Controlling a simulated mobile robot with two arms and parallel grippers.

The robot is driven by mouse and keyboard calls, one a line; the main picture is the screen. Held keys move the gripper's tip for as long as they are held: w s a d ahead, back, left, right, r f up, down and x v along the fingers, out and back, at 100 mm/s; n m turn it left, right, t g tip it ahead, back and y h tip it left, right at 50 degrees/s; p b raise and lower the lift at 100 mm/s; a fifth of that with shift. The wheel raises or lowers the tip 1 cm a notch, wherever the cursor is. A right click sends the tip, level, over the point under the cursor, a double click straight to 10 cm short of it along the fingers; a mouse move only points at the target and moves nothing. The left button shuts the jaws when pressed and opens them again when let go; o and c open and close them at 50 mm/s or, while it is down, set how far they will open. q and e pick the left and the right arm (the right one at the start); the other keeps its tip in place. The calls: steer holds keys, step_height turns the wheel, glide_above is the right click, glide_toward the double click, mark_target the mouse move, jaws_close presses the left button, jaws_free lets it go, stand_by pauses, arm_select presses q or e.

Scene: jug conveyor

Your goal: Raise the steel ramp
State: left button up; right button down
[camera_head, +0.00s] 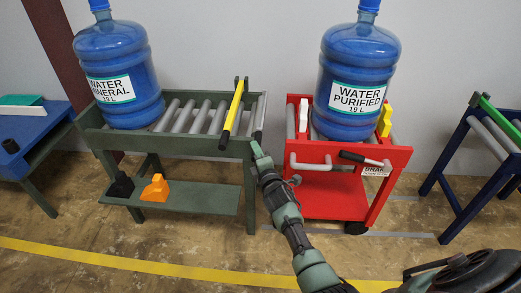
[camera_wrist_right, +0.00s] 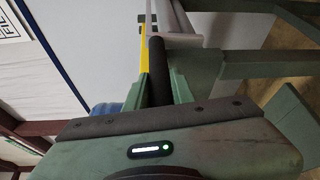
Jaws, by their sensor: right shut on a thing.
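The steel ramp (camera_head: 260,114) is a narrow grey piece at the right end of the green roller conveyor (camera_head: 190,145). It hangs steeply there, facing the gap to the red cart. My right gripper (camera_head: 256,150) is at its lower end. In the right wrist view the gripper's green fingers (camera_wrist_right: 158,88) are shut on a dark round handle (camera_wrist_right: 157,62), with pale grey metal (camera_wrist_right: 176,18) beyond it. The fingers hide part of the handle. My left gripper is not in view.
A yellow bar (camera_head: 232,112) crosses the conveyor's rollers. A blue mineral water jug (camera_head: 118,70) stands on the conveyor. A purified water jug (camera_head: 355,75) stands on the red cart (camera_head: 335,200), which has a brake lever (camera_head: 362,158). A blue-framed stand (camera_head: 460,150) is at right.

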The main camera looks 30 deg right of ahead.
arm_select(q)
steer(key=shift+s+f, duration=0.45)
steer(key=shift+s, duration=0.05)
arm_select(e)
steer(key=shift+w+a+r+n, duration=0.3)
steer(key=shift+a+r, duration=0.05)
steer(key=shift+a, duration=0.1)
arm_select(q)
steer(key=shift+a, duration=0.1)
arm_select(e)
steer(key=c, duration=1.3)
jaws_free()
steer(key=shift+o, duration=0.5)
steer(key=shift+f, duration=0.2)
steer(key=shift+s+d+f, duration=0.1)
